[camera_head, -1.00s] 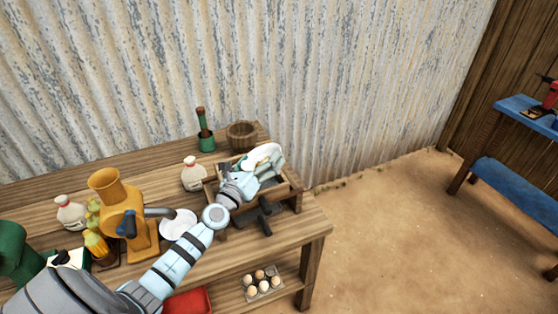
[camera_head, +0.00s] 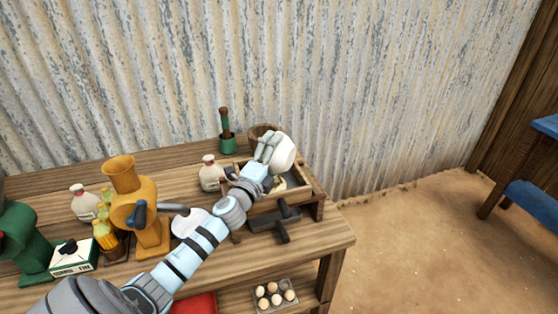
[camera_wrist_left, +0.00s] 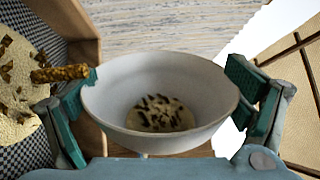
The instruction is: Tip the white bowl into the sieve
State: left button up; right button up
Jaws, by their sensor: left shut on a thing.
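The white bowl (camera_head: 285,153) is held tilted on its side above the back of the sieve in the head view. My left gripper (camera_head: 268,150) is shut on its sides. In the left wrist view, the bowl (camera_wrist_left: 160,92) sits between the two green-padded fingers (camera_wrist_left: 158,98), with a little pale meal and dark bits at its bottom. The sieve (camera_head: 310,185) is a wooden-framed tray on the table's right end, partly hidden by my arm. Its checked mesh (camera_wrist_left: 30,148) shows at left in the wrist view, with pale meal and brown bits on it. A rough brown strip (camera_wrist_left: 60,73) lies by the bowl's rim.
A wooden bowl (camera_head: 257,134) and a green mortar (camera_head: 227,144) stand behind the sieve. A white bottle (camera_head: 210,172) is left of it, and a yellow mill (camera_head: 125,180) further left. A dark cross-shaped thing (camera_head: 278,225) lies in front.

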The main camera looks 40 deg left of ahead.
pick_arm(q)
jog(key=shift+w+a+f+n+b, duration=0.1)
jog(key=shift+f+n+b, duration=0.2)
jog(key=shift+f+n, duration=0.1)
jog(key=shift+a+n+b, duration=0.2)
jog(key=shift+n+b, duration=0.1)
jog(key=shift+n, duration=0.1)
jog(key=a+n+b, duration=0.1)
jog(key=a+n, duration=0.1)
jog(key=n, duration=0.1)
jog(key=s+a+n+y+b, duration=0.1)
jog(key=n, duration=0.1)
jog(key=shift+r+b, duration=0.3)
pick_arm(e)
jog(key=f, duration=0.4)
jog(key=shift+w+f, duration=0.15)
jog(key=shift+w, duration=0.15)
